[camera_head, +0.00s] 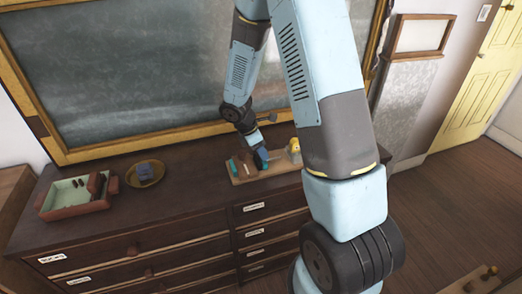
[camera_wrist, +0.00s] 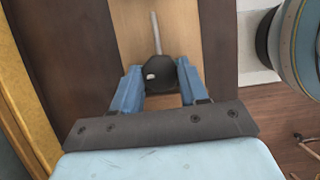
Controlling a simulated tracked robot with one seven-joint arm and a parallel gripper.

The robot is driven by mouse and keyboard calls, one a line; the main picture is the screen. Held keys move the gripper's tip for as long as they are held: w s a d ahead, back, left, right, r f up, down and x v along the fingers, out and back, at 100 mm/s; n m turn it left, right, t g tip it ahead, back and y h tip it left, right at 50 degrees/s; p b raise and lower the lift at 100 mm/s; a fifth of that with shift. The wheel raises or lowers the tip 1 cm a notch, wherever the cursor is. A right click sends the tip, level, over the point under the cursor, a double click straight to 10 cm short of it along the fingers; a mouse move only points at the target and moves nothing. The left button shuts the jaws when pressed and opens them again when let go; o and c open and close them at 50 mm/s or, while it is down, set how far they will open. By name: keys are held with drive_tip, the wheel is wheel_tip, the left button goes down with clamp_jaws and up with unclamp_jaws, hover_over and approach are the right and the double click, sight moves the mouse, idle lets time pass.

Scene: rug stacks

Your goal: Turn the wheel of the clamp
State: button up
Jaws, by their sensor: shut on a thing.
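The clamp's dark round wheel (camera_wrist: 160,79) shows in the wrist view, with a thin grey rod (camera_wrist: 155,33) running away from it. My gripper (camera_wrist: 158,69) has its two blue fingers on either side of the wheel and is shut on it. In the head view my gripper (camera_head: 261,160) is low over a light wooden board (camera_head: 275,169) on the dresser top. My arm and gripper hide most of the clamp there, and the wheel cannot be made out.
The dark dresser (camera_head: 190,205) stands below a framed chalkboard (camera_head: 130,70). A tray with a red-brown rim (camera_head: 75,212) and a bowl (camera_head: 158,175) holding something blue stand on its left. A small yellow item (camera_head: 294,147) is right of my gripper. The dresser's front strip is clear.

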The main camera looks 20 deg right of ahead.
drive_tip(key=shift+w+m, duration=0.1)
drive_tip(key=shift+m, duration=0.3)
drive_tip(key=shift+c, duration=0.3)
drive_tip(key=m+g, duration=0.1)
drive_tip(key=m, duration=0.1)
drive_tip(key=m+g, duration=0.1)
drive_tip(key=m, duration=0.1)
drive_tip(key=shift+w+m+y, duration=0.15)
drive_tip(key=shift+m+y, duration=0.15)
drive_tip(key=shift+y, duration=0.1)
drive_tip(key=m+g, duration=0.1)
drive_tip(key=m, duration=0.2)
drive_tip(key=m+y, duration=0.1)
drive_tip(key=m, duration=0.2)
drive_tip(key=shift+w+d+m+g+y, duration=0.1)
drive_tip(key=shift+d+m+g+y, duration=0.05)
drive_tip(key=shift+m+g+y, duration=0.2)
drive_tip(key=m+y, duration=0.1)
drive_tip(key=m, duration=0.2)
drive_tip(key=m+g+y, duration=0.1)
drive_tip(key=m, duration=0.2)
drive_tip(key=shift+d, duration=0.2)
drive_tip(key=m+y, duration=0.1)
drive_tip(key=m, duration=0.1)
drive_tip(key=m+y, duration=0.1)
drive_tip(key=m, duration=0.2)
drive_tip(key=shift+d+m+t, duration=0.1)
drive_tip(key=shift+m+t, duration=0.15)
drive_tip(key=shift+t, duration=0.1)
